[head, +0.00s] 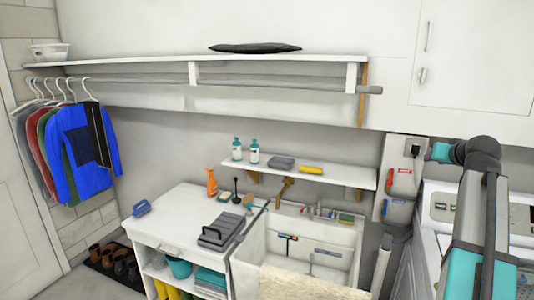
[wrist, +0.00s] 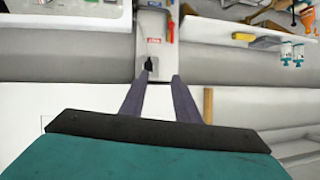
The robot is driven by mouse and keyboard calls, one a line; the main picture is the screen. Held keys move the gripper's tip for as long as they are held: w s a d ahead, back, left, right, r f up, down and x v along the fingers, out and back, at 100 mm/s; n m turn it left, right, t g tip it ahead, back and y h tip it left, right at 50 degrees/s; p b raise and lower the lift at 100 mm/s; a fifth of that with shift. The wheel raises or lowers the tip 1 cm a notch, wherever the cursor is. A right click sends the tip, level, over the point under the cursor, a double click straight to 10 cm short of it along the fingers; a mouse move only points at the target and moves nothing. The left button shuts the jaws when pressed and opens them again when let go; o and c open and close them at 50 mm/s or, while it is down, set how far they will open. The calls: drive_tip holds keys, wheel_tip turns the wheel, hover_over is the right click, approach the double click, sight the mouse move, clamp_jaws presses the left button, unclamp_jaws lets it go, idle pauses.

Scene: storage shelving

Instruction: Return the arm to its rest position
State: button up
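My arm (head: 478,215) rises at the right of the head view, in front of the washer-like machines. It bends at a dark joint near the wall, and a teal part (head: 441,152) shows at its far end. I cannot make out the fingers in the head view. In the wrist view my gripper (wrist: 161,76) has its two dark fingers apart, with a clear gap and nothing held between them. The wrist view is upside down and faces the wall.
A wall panel (head: 406,170) with a red item is close to the arm's end. A small shelf (head: 345,176) with bottles and a yellow item hangs left of it. A sink (head: 310,240) and white counter (head: 170,215) stand below. A white cabinet (head: 480,60) hangs above right.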

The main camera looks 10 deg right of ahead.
drive_tip(key=w+a+f+g+y, duration=0.15)
drive_tip(key=a+f, duration=0.45)
drive_tip(key=f, duration=0.7)
drive_tip(key=a+f+n+g+y, duration=0.1)
drive_tip(key=a+f+g, duration=0.1)
drive_tip(key=a+f, duration=0.8)
drive_tip(key=w+a+f+g+y, duration=0.1)
drive_tip(key=a+f+g+y, duration=0.15)
drive_tip(key=f, duration=1.35)
drive_tip(key=s+a+f+n+g, duration=0.15)
drive_tip(key=s+a+f, duration=0.35)
drive_tip(key=a+f, duration=0.6)
drive_tip(key=s+a+f+g, duration=0.3)
drive_tip(key=s+a+f, duration=0.2)
drive_tip(key=s+f, duration=0.35)
drive_tip(key=s+a+f+g, duration=0.2)
drive_tip(key=s+a+f, duration=0.4)
drive_tip(key=f, duration=0.4)
drive_tip(key=s+a+f+n+g, duration=0.1)
drive_tip(key=s+a+f+g, duration=0.35)
drive_tip(key=s, duration=0.75)
drive_tip(key=s+a+f+n+g, duration=0.1)
drive_tip(key=s+a+f+n, duration=0.1)
drive_tip(key=s+f, duration=0.75)
drive_tip(key=b+x, duration=0.6)
drive_tip(key=b, duration=0.4)
drive_tip(key=shift+w+d+f+h, duration=0.15)
drive_tip(key=shift+d+f+h, duration=0.25)
drive_tip(key=shift+f, duration=0.2)
